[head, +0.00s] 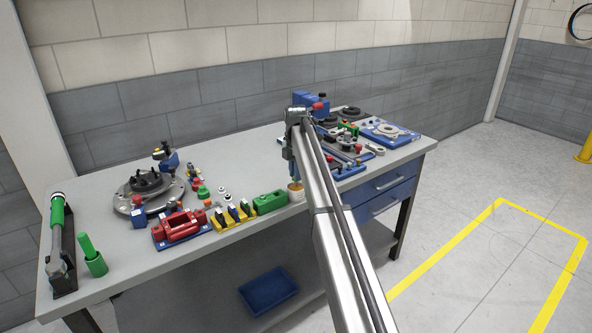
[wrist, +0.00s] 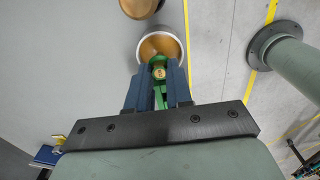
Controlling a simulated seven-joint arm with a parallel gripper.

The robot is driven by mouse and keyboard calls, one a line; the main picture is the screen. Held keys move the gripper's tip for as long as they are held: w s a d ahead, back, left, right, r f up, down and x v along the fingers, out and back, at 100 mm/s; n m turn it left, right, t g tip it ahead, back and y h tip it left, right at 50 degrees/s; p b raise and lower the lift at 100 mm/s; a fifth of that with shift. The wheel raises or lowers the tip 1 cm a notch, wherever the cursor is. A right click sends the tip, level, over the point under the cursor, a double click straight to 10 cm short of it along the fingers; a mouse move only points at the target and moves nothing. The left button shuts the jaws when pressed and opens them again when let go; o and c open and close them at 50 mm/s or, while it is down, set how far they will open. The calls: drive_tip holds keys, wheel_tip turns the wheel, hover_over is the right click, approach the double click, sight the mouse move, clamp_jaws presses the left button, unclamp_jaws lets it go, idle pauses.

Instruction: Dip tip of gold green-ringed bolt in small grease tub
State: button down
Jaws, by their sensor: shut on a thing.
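My gripper (wrist: 159,70) has two blue fingers shut on the gold green-ringed bolt (wrist: 159,73) in the wrist view. The bolt's gold end faces the camera and green shows around it and between the fingers; its far tip is hidden. A round grease tub (wrist: 177,40) with a pale rim and orange-brown contents lies right behind the bolt in that view. Whether the tip touches the grease cannot be told. In the head view a small tub (head: 296,188) stands at the bench's front edge, partly covered by my arm, which also hides most of the gripper.
A second round brown-topped container (wrist: 140,5) is cut off at the wrist view's top edge. On the bench (head: 110,275), a green block (head: 270,202), a yellow rack (head: 232,218) and a red fixture (head: 180,228) stand left of the tub. Blue trays with parts (head: 390,131) crowd the right.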

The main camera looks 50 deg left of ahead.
drive_tip(key=shift+f, duration=0.65)
drive_tip(key=shift+f, duration=0.25)
drive_tip(key=shift+r, duration=0.1)
drive_tip(key=shift+r, duration=3.2)
